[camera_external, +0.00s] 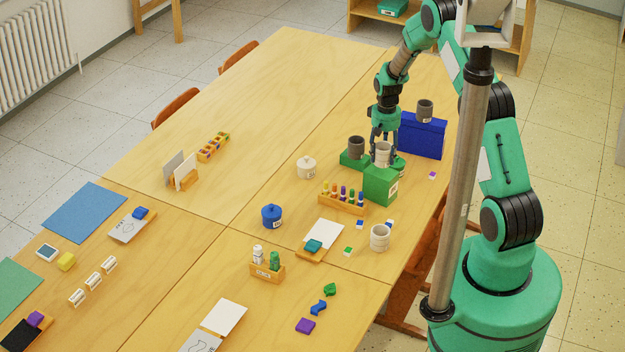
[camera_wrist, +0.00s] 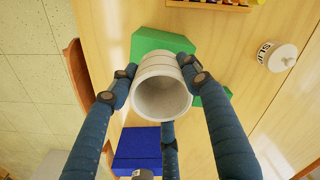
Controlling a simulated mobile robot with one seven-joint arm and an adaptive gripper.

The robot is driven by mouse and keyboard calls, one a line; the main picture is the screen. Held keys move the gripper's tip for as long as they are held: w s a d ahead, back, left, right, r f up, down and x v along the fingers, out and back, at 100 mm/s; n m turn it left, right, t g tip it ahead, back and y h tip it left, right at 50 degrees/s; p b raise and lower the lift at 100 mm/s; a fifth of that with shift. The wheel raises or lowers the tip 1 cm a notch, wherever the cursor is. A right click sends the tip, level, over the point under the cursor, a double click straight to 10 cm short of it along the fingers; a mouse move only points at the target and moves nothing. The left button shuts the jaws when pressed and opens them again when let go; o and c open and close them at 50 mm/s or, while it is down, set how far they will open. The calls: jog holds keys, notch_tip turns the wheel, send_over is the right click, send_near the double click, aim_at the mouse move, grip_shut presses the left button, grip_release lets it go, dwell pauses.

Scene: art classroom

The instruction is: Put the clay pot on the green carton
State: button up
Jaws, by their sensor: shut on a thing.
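A cream, ribbed clay pot (camera_external: 382,153) is held upright in my gripper (camera_external: 384,140). In the wrist view the pot (camera_wrist: 162,97) shows its open, empty mouth, with my blue fingers closed around its sides. The green carton (camera_external: 380,187) stands on the table, just in front of and below the pot in the external view. In the wrist view the carton (camera_wrist: 152,40) shows beyond the pot, which hides part of it. I cannot tell whether the pot's base touches the carton.
A dark grey pot (camera_external: 356,147) stands on a low green block (camera_external: 349,161) to the left. A blue box (camera_external: 424,138) with another dark pot (camera_external: 425,110) is behind right. A rack of coloured bottles (camera_external: 343,203) and a second cream pot (camera_external: 380,238) are nearer the camera.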

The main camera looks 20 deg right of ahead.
aim_at(383, 161)
dwell(0.4)
jog(key=shift+w+f, duration=0.1)
jog(key=shift+f, duration=1.6)
jog(key=shift+f, duration=0.15)
jog(key=o, duration=1.3)
jog(key=shift+c, duration=0.2)
notch_tip(383, 161, up, 12)
jog(key=shift+r, duration=0.25)
